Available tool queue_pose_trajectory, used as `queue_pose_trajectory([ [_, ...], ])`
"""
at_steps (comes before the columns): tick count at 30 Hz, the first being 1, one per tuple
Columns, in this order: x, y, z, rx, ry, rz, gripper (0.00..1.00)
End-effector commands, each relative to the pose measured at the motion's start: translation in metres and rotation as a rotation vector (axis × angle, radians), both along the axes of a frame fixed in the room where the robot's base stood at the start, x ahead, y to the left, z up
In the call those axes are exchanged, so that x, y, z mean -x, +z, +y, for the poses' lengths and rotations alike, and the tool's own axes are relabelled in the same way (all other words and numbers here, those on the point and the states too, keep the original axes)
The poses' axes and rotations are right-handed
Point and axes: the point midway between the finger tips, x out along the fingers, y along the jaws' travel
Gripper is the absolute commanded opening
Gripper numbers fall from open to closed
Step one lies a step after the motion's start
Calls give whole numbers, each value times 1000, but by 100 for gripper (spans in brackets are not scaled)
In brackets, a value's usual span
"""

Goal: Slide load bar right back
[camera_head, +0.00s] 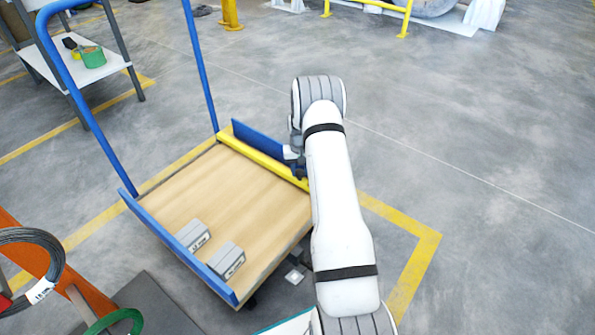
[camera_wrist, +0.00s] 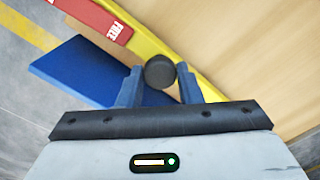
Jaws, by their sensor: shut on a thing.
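The yellow load bar (camera_head: 250,154) lies along the far-right edge of the cart's wooden deck (camera_head: 225,205), just inside a blue side panel (camera_head: 262,142). In the wrist view the yellow bar (camera_wrist: 150,48) runs diagonally and carries a red label (camera_wrist: 100,17) with white lettering. A round black knob (camera_wrist: 160,72) sits at the bar, between my two blue fingers. My gripper (camera_wrist: 160,80) is shut on the knob. In the head view my gripper (camera_head: 297,160) is at the bar's right part, and my arm hides the bar's right end.
Two grey blocks (camera_head: 193,235) (camera_head: 227,260) sit on the deck near the front blue panel (camera_head: 175,248). A blue tubular handle (camera_head: 80,100) rises at the cart's left. A coil (camera_head: 40,262) is at lower left. Open floor (camera_head: 460,150) lies to the right.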

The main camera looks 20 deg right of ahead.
Motion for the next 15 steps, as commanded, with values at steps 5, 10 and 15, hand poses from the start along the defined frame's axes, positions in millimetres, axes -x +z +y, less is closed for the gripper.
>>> queue_pose_trajectory([
  [5,2,-1,-7,3,-8,0,33],
  [10,2,-1,-7,3,-10,-2,47],
  [15,1,-1,-7,2,-10,-3,54],
])
